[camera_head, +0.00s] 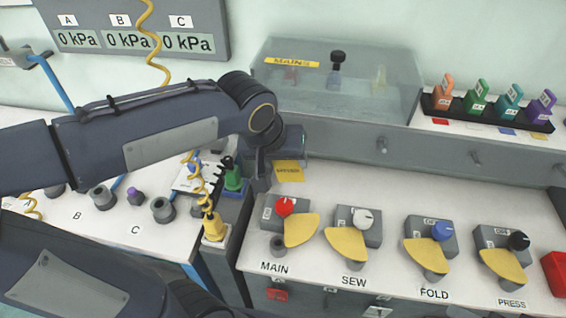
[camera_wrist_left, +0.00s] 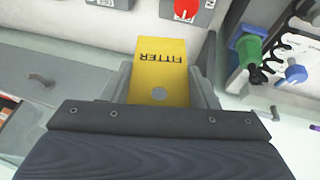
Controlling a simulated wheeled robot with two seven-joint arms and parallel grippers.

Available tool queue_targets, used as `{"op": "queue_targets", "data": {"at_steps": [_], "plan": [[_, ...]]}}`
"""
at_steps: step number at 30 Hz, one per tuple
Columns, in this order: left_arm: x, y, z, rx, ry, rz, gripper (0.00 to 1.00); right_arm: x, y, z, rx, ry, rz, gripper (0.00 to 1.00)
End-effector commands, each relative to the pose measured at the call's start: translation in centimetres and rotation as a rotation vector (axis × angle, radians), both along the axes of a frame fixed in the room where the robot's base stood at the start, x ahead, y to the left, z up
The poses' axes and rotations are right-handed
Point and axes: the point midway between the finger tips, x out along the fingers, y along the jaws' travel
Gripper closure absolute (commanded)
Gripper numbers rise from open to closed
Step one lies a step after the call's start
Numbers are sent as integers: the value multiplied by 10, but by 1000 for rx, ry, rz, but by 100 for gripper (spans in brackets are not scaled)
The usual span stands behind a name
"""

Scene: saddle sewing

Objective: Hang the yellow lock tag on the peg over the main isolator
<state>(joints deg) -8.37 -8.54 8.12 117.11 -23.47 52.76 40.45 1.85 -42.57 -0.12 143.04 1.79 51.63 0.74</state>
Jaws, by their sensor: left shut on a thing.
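The yellow lock tag (camera_head: 289,172) is in my left gripper (camera_head: 283,157), in front of the grey panel and above the main isolator. In the left wrist view the tag (camera_wrist_left: 160,65), marked FITTER, shows upside down with a hole, between the two fingers of my left gripper (camera_wrist_left: 162,88), which is shut on it. The main isolator (camera_head: 285,207) has a red knob and a yellow fan-shaped plate. Its knob shows at the top of the left wrist view (camera_wrist_left: 187,8). No peg shows directly over it; my gripper and arm cover that part of the panel. My right gripper is not in view.
Pegs (camera_head: 383,145) (camera_head: 476,158) stick out of the panel to the right. A clear box (camera_head: 345,85) marked MAINS stands above. A rack of coloured tags (camera_head: 487,112) is at right. Green and yellow connectors (camera_head: 213,226) stand at left.

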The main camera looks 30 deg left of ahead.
Motion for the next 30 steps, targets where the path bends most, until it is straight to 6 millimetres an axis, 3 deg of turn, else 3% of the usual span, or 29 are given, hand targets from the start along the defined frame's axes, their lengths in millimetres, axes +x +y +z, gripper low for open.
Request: {"op": "queue_targets", "data": {"at_steps": [30], "plan": [[60, 15, -6, 0, 0, -1, 62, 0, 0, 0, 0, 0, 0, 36]]}}
